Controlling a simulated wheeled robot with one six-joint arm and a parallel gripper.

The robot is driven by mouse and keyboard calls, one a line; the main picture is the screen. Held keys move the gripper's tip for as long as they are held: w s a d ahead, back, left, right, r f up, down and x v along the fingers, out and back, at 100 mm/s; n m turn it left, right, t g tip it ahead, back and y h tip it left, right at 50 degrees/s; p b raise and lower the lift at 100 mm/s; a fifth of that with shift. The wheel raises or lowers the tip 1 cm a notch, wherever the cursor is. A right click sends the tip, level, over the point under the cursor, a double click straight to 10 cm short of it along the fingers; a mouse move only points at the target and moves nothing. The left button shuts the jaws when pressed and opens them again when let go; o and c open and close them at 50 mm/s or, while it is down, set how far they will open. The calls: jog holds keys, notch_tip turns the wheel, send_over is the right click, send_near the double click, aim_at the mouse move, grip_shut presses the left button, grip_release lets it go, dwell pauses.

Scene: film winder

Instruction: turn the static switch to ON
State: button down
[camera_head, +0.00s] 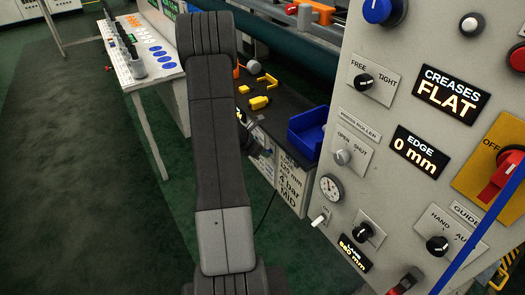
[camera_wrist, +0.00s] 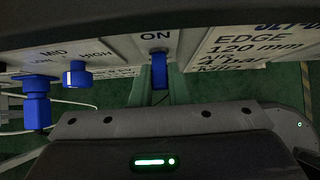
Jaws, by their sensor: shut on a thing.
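The static switch (camera_wrist: 158,72) shows in the wrist view as a blue lever on a pale panel, right below a printed ON label. Its lower end is close to the grey front edge of my gripper. Which way the lever is set, I cannot tell. In the head view, my gripper (camera_head: 257,146) is a dark shape beside the low white cabinet, mostly hidden behind my arm. It is shut on the static switch; the fingertips and their contact with the lever are not clearly visible.
Two blue knobs (camera_wrist: 77,74) (camera_wrist: 37,103) sit left of the switch. A panel with an EDGE 120 mm label (camera_wrist: 240,45) is to its right. A blue bin (camera_head: 307,132) and yellow parts (camera_head: 260,102) lie on the cabinet top. A large control panel (camera_head: 375,130) stands close on the right.

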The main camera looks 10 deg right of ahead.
jog(key=c, duration=1.4)
grip_release()
jog(key=p+v, duration=0.1)
jog(key=v, duration=1.2)
jog(key=shift+a+r, duration=0.15)
jog(key=shift+r, duration=0.15)
jog(key=shift+s, duration=0.15)
